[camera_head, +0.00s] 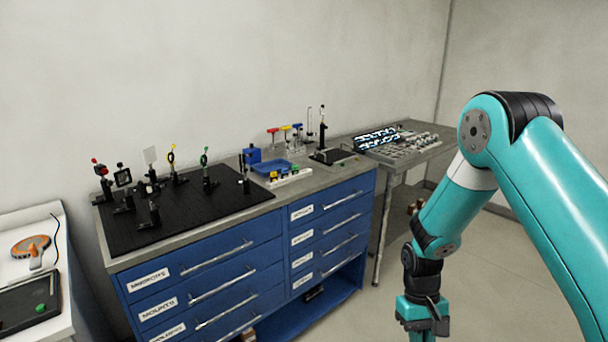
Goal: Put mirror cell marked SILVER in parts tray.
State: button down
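A small blue tray (272,171), which looks like the parts tray, lies on the workbench right of the black optical breadboard. Several small optics on black mounts (170,160) stand on the breadboard. A pale holder (291,179) with small coloured pieces lies in front of the tray. No SILVER marking can be read at this size, so I cannot tell which piece is that mirror cell. My gripper (423,325) hangs low at the bottom right, in front of and well apart from the bench. Its fingertips are not clearly visible, so its opening cannot be told.
The blue drawer cabinet (232,268) has its drawers shut, with an open shelf at lower right. A grey table (428,151) with a lit display and many parts stands behind to the right. A white side table (22,220) stands at left. The floor before the cabinet's right side is clear.

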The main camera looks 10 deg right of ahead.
aim_at(273, 168)
jog(key=z, duration=0.55)
jog(key=i, duration=1.15)
jog(key=u, duration=0.2)
